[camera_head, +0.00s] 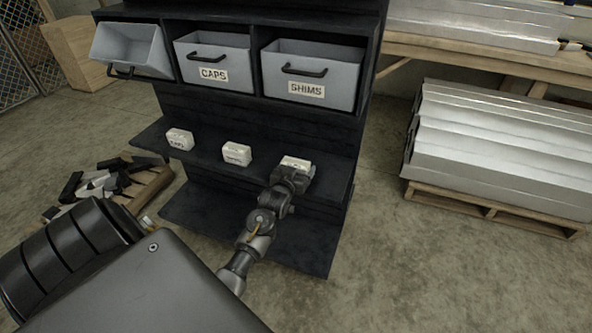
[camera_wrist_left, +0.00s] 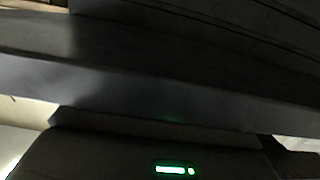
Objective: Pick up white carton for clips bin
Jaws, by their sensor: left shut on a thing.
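Three small white cartons sit along the dark shelf (camera_head: 210,150): a left carton (camera_head: 180,139), a middle carton (camera_head: 237,153) and a right carton (camera_head: 297,163). Their print is too small to read surely. My left gripper (camera_head: 296,172) is at the right carton and shut on it; the gripper hides the carton's near side. In the left wrist view the carton cannot be made out. A grey bin (camera_head: 130,52) at the upper left is tilted forward, and its label does not show. My right gripper is not in view.
Grey bins marked CAPS (camera_head: 213,52) and SHIMS (camera_head: 312,62) sit in the unit above the shelf. A dark shelf edge (camera_wrist_left: 150,88) crosses the wrist view. Metal profiles (camera_head: 500,140) lie on a pallet at right. A low pallet of scrap (camera_head: 100,185) is at left.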

